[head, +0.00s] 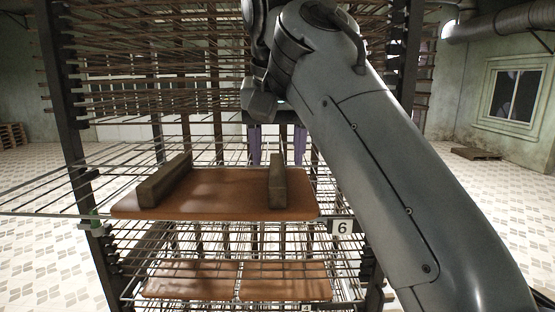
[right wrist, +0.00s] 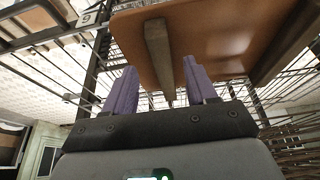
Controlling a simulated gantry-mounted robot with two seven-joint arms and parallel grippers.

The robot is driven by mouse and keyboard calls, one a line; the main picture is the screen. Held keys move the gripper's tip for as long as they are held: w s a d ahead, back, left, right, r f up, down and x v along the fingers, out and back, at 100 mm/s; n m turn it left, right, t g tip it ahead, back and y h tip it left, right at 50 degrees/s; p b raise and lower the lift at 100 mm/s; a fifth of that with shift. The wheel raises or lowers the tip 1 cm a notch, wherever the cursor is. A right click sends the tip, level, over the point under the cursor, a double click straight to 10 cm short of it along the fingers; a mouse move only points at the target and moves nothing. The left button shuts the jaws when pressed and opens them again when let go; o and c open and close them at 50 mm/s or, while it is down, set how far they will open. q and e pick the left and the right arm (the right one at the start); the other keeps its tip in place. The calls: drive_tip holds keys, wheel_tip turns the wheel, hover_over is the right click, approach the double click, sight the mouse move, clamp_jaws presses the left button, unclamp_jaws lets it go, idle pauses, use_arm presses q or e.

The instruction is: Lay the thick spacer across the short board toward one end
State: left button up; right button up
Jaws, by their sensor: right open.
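A reddish-brown board (head: 225,197) lies flat on a wire rack shelf. Two dark grey-brown bar-shaped spacers lie across it: one spacer (head: 163,182) toward the left end, the other (head: 276,183) toward the right end. My right gripper (head: 277,148) is open just above and beyond the far end of the right spacer. In the right wrist view, its purple fingers stand on either side of that spacer (right wrist: 158,50), with visible gaps. The other spacer (right wrist: 285,48) shows at the right edge there. My left gripper is not in view.
More brown boards (head: 195,279) lie on a lower shelf. A white number 6 tag (head: 342,227) hangs at the shelf's right front. Dark rack posts (head: 66,100) and several rows of rods surround the shelf. My right arm covers the rack's right side.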

drive_tip(key=p+v, duration=0.2)
drive_tip(key=v, duration=0.4)
drive_tip(key=shift+r, duration=0.2)
drive_tip(key=shift+s, duration=0.15)
